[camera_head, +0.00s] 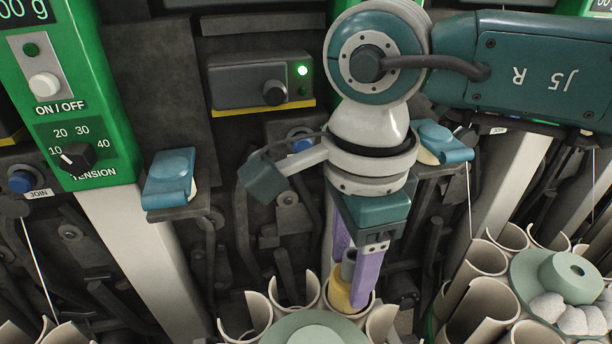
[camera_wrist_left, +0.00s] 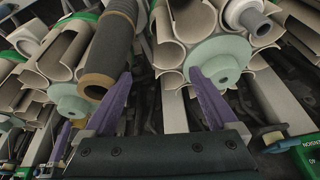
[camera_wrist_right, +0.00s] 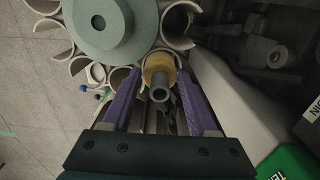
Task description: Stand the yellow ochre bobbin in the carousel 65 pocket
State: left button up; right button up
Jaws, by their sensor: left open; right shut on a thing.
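The yellow ochre bobbin (camera_head: 338,291) is upright between the purple fingers of my right gripper (camera_head: 352,270), with a grey tube end on top. It also shows in the right wrist view (camera_wrist_right: 158,68). My right gripper (camera_wrist_right: 157,88) is shut on it. The bobbin is at a pocket (camera_head: 368,304) on the rim of the lower middle carousel (camera_head: 312,330); its lower end is hidden, so I cannot tell how deep it sits. The number 65 is not visible. My left gripper (camera_wrist_left: 160,85) is open in the left wrist view, with nothing between its fingertips.
Another carousel (camera_head: 567,275) with pale lumps on it stands at the right. Green tension panels, blue levers (camera_head: 170,178) and a grey box with a green light (camera_head: 262,80) crowd the back. A dark bobbin (camera_wrist_left: 106,45) is near my left finger.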

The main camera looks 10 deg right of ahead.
jog(key=shift+s+a+f, duration=0.15)
jog(key=shift+a+f, duration=0.05)
jog(key=shift+f, duration=0.3)
jog(key=o, duration=1.3)
jog(key=shift+a+f, duration=0.1)
jog(key=shift+f, duration=0.05)
jog(key=shift+c, duration=0.2)
